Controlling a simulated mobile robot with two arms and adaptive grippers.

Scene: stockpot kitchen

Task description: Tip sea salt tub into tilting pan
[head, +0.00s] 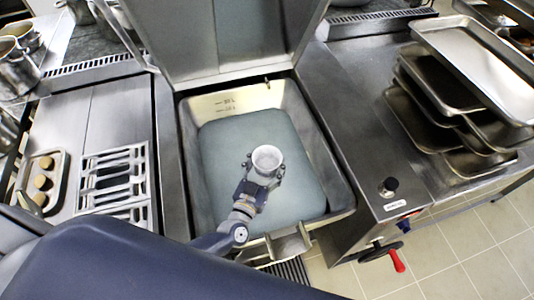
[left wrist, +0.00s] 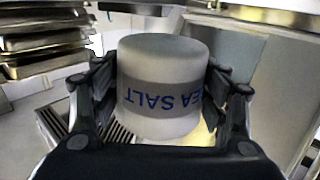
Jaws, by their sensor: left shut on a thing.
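The sea salt tub (head: 267,157) is a small white round tub. In the head view its pale round top faces the camera, above the pan's middle. In the left wrist view the tub (left wrist: 162,65) has a grey band with blue "SEA SALT" lettering, inverted in that picture. My left gripper (head: 262,172) is shut on the tub, with dark fingers on both sides of it. The tilting pan (head: 262,98) is a large steel basin with its lid raised. A grey-blue surface fills its middle. My right gripper is not in view.
The pan's pouring lip (head: 290,245) is at its front edge. A counter with a black knob (head: 390,184) and a red-handled wheel (head: 397,261) lies to the right. Stacked trays (head: 470,65) stand beyond. A slotted rack (head: 113,178) and a small tray (head: 56,190) are at left.

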